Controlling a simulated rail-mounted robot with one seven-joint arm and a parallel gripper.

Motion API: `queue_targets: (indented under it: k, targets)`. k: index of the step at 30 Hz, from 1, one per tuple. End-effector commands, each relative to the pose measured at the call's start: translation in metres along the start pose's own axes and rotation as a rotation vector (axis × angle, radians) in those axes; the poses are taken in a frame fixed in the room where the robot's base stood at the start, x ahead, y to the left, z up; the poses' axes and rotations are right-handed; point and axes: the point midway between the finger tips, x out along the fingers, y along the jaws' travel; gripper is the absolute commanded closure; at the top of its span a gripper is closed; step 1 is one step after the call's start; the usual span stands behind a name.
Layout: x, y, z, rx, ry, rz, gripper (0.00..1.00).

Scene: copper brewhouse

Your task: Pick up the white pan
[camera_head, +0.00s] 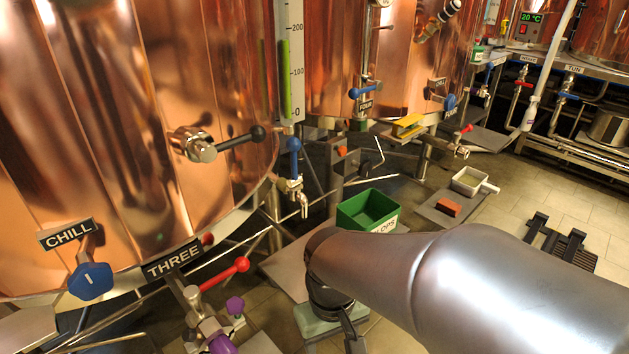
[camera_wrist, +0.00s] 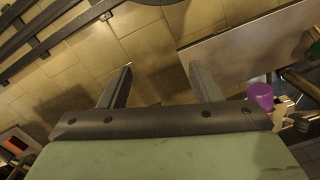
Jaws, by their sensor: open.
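The white pan (camera_head: 468,182) is a small, pale, square-sided vessel with a short handle pointing right. In the head view it rests on a grey low platform (camera_head: 440,205) right of centre, just behind a red-brown block (camera_head: 447,207). My gripper (camera_wrist: 160,82) is open, with two dark fingers spread apart and nothing between them. In the head view its pale green body shows low in the middle, partly hidden by my arm, to the left of the pan and nearer, well apart from it. I cannot make out the pan for certain in the wrist view.
A green box (camera_head: 367,209) stands left of the pan. Large copper vessels (camera_head: 130,110) with valves and levers fill the left and back. A red-handled valve (camera_head: 225,272) and purple knobs are near my gripper. A dark slatted grate (camera_head: 562,243) lies on the tiled floor at right.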

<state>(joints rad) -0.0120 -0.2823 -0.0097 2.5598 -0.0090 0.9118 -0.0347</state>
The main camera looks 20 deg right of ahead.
Motion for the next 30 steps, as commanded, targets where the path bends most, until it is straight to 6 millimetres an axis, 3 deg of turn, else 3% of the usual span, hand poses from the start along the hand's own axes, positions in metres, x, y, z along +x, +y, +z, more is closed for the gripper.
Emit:
queue_targets:
  k: [10, 14, 15, 30]
  targets:
    - [0.0000, 0.0002, 0.0000, 0.001, 0.000, 0.000, 0.42]
    - [0.0000, 0.0002, 0.0000, 0.001, 0.000, 0.000, 0.09]
    - [0.0000, 0.0002, 0.0000, 0.001, 0.000, 0.000, 0.05]
    - [0.0001, 0.0001, 0.0001, 0.001, 0.000, 0.000, 0.05]
